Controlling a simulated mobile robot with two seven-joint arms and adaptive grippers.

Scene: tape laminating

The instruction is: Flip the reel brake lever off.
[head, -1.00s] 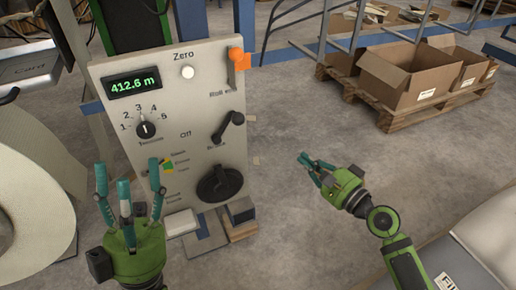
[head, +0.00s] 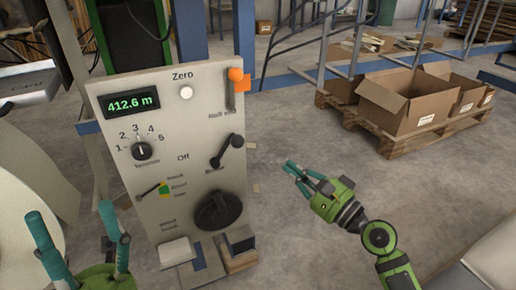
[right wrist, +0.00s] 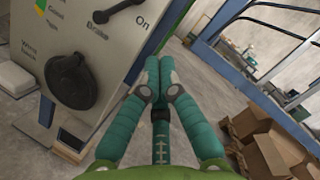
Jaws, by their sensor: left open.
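The reel brake lever is a black lever (head: 227,151) on the grey control panel (head: 180,125), above the "Brake" label. Its knob points up and right from its pivot; part of it shows in the right wrist view (right wrist: 120,9), with "On" printed at its right. My right gripper (head: 288,168) is right of the panel and a little below the lever, apart from it. Its teal fingertips (right wrist: 159,62) meet in the right wrist view, with nothing between them. My left gripper (head: 70,212) is open and empty at the lower left, its base cut off by the frame.
The panel also carries a round black knob (head: 218,210), a tension dial (head: 142,151), an orange-topped lever (head: 236,80) and a small lever at a coloured scale (head: 150,191). Cardboard boxes (head: 410,97) sit on a pallet (head: 400,135) at the right.

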